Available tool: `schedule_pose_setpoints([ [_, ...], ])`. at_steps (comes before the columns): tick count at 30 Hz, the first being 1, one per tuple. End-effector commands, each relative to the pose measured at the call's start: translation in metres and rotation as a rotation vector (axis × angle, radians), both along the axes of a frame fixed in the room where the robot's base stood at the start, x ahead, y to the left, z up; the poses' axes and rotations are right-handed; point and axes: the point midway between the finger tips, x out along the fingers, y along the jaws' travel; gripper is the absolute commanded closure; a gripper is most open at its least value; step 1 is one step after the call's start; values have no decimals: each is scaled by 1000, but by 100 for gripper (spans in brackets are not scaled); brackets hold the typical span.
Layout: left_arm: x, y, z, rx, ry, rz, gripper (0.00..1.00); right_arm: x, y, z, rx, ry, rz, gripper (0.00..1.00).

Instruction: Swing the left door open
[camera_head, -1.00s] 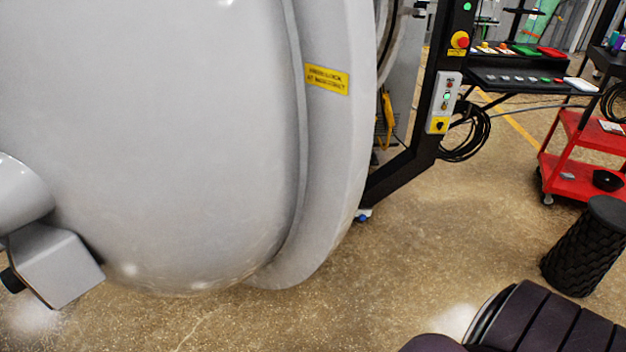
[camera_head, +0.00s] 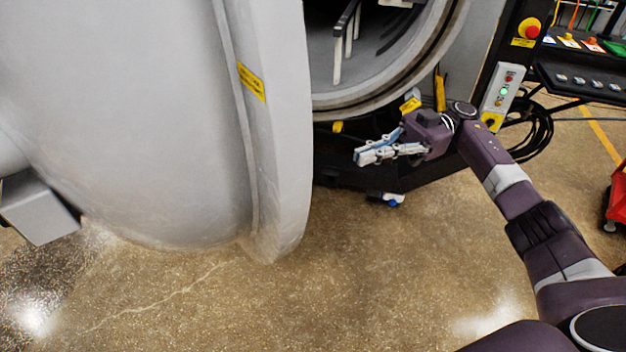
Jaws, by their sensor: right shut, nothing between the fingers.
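The left door (camera_head: 150,110) is a large pale grey dome with a thick rim (camera_head: 285,150) and a yellow label (camera_head: 251,82). It fills the left of the head view and stands swung away from the furnace opening (camera_head: 385,55); part of the dark interior shows to the right of its rim. My right gripper (camera_head: 362,156) is shut and empty, to the right of the door rim and in front of the lower edge of the opening. A gap shows between the fingertips and the rim. My left gripper is out of view.
A black frame post with a control box (camera_head: 502,88) stands right of the opening, with coiled black cable (camera_head: 535,130) beside it. A red cart (camera_head: 616,200) is at the right edge. The concrete floor (camera_head: 330,290) in front is clear.

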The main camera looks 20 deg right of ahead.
Motion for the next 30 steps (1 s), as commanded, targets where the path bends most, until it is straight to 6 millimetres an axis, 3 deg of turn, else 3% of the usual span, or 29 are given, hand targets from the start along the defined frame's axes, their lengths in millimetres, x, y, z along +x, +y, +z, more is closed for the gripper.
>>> schedule_pose_setpoints([
  [4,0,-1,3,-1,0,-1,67,-16,-7,9,-60,17,68,100],
  [8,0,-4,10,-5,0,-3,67,-21,4,10,-64,21,78,100],
  [21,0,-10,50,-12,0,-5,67,-44,90,13,-58,19,75,100],
  [30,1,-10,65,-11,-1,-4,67,-51,123,10,-59,17,71,100],
])
